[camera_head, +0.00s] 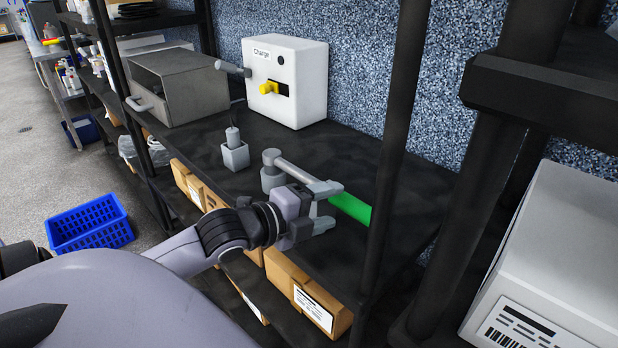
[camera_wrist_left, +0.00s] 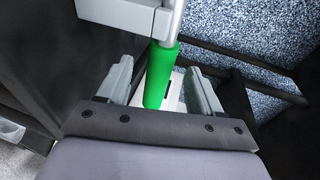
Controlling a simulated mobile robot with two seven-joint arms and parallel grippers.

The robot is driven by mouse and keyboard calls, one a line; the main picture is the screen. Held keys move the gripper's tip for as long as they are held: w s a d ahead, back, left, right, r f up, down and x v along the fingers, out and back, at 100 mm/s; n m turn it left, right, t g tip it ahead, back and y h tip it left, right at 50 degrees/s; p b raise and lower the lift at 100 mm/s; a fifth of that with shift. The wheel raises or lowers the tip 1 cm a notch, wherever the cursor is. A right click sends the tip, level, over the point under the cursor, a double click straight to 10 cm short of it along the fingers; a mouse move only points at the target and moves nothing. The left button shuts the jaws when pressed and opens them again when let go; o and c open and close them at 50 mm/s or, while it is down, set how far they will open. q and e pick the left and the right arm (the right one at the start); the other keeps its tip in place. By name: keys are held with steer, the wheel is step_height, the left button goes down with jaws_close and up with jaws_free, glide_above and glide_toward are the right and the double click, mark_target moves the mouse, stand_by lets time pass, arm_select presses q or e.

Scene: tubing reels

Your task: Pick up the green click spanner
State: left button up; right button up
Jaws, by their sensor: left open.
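The green click spanner has a green handle (camera_head: 350,208) and a grey shaft (camera_head: 300,174). Its head end is at a grey upright block (camera_head: 271,177) on the dark shelf. My left gripper (camera_head: 328,207) is open at the handle, its fingers hiding part of the spanner in the head view. In the left wrist view the green handle (camera_wrist_left: 161,75) lies between the two open fingers, with a gap showing on each side. The shaft runs up out of that picture past a grey block (camera_wrist_left: 118,12). My right gripper is not in view.
A white charge box (camera_head: 300,85) with a yellow knob and a grey metal box (camera_head: 185,85) stand farther back on the shelf. A small grey holder (camera_head: 235,156) stands nearer. A dark shelf post (camera_head: 392,130) rises just right of the handle. Cardboard boxes (camera_head: 300,290) sit below.

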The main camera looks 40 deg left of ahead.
mark_target(339, 202)
arm_select(q)
steer(key=shift+p+x, duration=0.5)
steer(key=shift+x, duration=2)
steer(key=shift+d+r, duration=0.1)
steer(key=shift+d, duration=0.05)
jaws_close()
steer(key=shift+r, duration=0.15)
